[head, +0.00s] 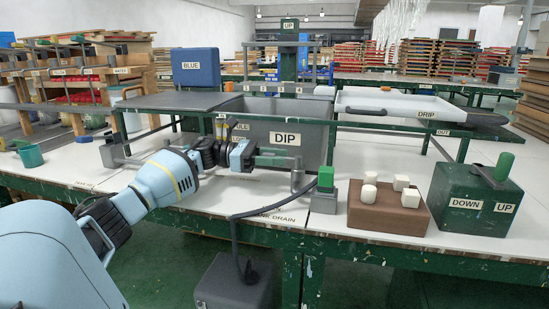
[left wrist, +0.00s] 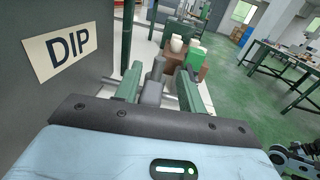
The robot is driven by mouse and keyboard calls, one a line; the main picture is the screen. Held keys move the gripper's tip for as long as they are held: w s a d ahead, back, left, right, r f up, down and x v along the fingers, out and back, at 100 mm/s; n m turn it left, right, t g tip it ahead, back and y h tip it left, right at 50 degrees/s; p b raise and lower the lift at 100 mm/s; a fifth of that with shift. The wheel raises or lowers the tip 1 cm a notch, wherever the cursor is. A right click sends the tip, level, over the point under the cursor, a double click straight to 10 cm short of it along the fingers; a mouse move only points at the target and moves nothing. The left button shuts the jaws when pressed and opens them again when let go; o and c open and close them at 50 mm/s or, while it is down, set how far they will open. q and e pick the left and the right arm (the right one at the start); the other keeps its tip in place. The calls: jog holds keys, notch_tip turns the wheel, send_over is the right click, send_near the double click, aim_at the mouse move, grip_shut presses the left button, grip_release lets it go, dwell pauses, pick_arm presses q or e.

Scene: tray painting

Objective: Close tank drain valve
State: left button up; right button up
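The grey dip tank (head: 312,138) with the DIP label stands in the middle of the head view; its wall (left wrist: 35,105) fills the left of the left wrist view. My left gripper (head: 283,158) is in front of the tank wall, fingers pointing right. In the left wrist view its two green fingers (left wrist: 160,88) are apart. A grey upright part (left wrist: 153,80), possibly the valve lever, shows between them with gaps at both sides; contact is not visible. A grey bent pipe (head: 297,180) stands below the fingertips, above the TANK DRAIN label (head: 274,212). My right gripper is not in view.
A green block on a grey base (head: 325,180) stands right of the pipe, with a black cable. Further right are a brown block with white knobs (head: 388,208) and a green DOWN/UP lever box (head: 474,200). A white drip tray (head: 386,104) is behind.

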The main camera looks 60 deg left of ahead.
pick_arm(q)
jog(key=s+d+r+p, duration=0.5)
jog(key=s+d+p, duration=0.1)
jog(key=s+d, duration=0.5)
jog(key=shift+d, duration=0.35)
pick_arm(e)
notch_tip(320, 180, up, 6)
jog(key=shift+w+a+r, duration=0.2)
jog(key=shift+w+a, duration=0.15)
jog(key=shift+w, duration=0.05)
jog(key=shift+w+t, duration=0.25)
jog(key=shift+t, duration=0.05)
